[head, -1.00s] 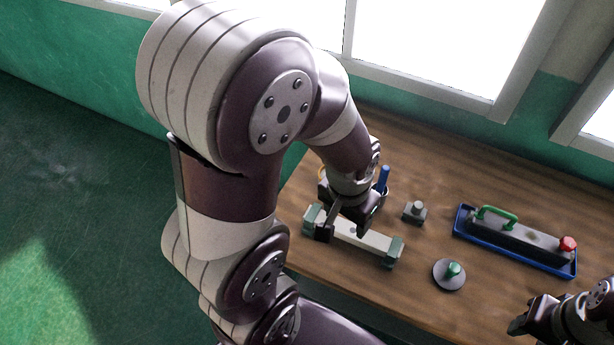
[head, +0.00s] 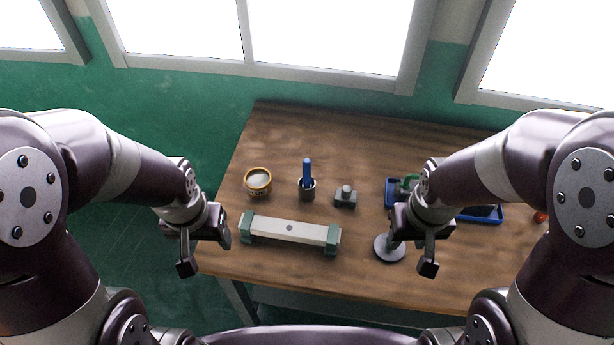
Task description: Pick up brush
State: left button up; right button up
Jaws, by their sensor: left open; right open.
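The brush appears to be the blue-handled item (head: 307,172) standing upright in a small dark grey cup (head: 308,190) near the middle of the wooden bench. Its lower end is hidden in the cup. My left gripper (head: 206,252) is open and empty, off the bench's left edge, to the left of and nearer than the brush. My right gripper (head: 412,256) is open over the front right of the bench, apart from the brush. It partly covers a grey disc with a stem.
The wooden bench (head: 290,140) also holds a yellow-rimmed bowl (head: 258,182), a small grey block with a knob (head: 345,196), a pale bar with green ends (head: 290,229), the grey disc (head: 388,250) and a blue tray (head: 482,216). The back of the bench is clear.

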aim_at(306, 162)
jog(key=z, duration=1.25)
jog(key=k+j+z, duration=0.1)
jog(key=j+z, duration=0.15)
jog(key=k+j+z, duration=0.1)
jog(key=j+z, duration=0.2)
jog(key=k+j+z, duration=0.25)
jog(key=i+j, duration=0.1)
jog(key=j, duration=0.05)
